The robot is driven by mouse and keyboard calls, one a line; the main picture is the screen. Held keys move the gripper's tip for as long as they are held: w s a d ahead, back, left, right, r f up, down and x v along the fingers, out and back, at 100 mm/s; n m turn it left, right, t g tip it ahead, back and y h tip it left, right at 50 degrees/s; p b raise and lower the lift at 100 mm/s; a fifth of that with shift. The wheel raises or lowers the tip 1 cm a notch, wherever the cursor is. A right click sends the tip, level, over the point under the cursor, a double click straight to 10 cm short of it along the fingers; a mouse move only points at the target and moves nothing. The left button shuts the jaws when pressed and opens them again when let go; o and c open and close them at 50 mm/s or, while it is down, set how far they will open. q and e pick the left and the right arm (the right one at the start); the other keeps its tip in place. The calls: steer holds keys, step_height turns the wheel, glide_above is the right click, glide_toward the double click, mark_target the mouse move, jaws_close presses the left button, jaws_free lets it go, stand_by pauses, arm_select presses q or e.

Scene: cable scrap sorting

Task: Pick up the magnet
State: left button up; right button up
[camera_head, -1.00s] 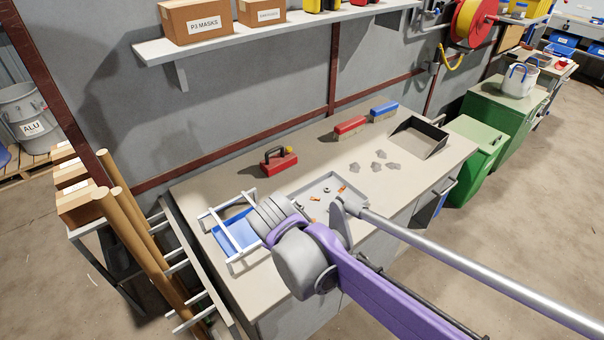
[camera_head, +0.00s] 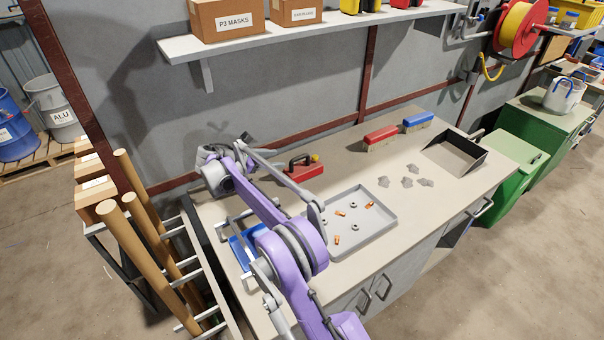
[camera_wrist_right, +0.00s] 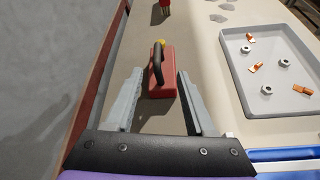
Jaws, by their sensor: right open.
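The magnet (camera_head: 304,168) is a red block with a black handle on top. It rests on the workbench behind the tray and also shows in the right wrist view (camera_wrist_right: 162,84), with a yellow knob at its far end. My right gripper (camera_head: 243,138) is to the left of the magnet in the head view, partly hidden by my wrist. In the right wrist view my right gripper (camera_wrist_right: 161,73) is open and empty; its fingers appear on either side of the magnet, and the remaining gap in height cannot be told. My left gripper is out of view.
A grey tray (camera_head: 383,236) with copper bits and nuts lies right of the magnet. A blue bin (camera_head: 246,248) in a white frame is under my arm. Red (camera_head: 380,138) and blue (camera_head: 417,122) brushes, grey scraps (camera_head: 407,182) and a dustpan (camera_head: 455,155) lie farther right. The wall is behind.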

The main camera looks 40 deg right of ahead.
mark_target(298, 157)
steer(key=shift+n+h, duration=0.3)
steer(key=shift+h, duration=0.1)
steer(key=x, duration=0.8)
steer(key=p+x, duration=0.1)
steer(key=x, duration=0.3)
steer(key=shift+w+f, duration=0.25)
steer(key=shift+f, duration=0.15)
steer(key=shift+a, duration=0.1)
jaws_close()
steer(key=shift+r, duration=0.15)
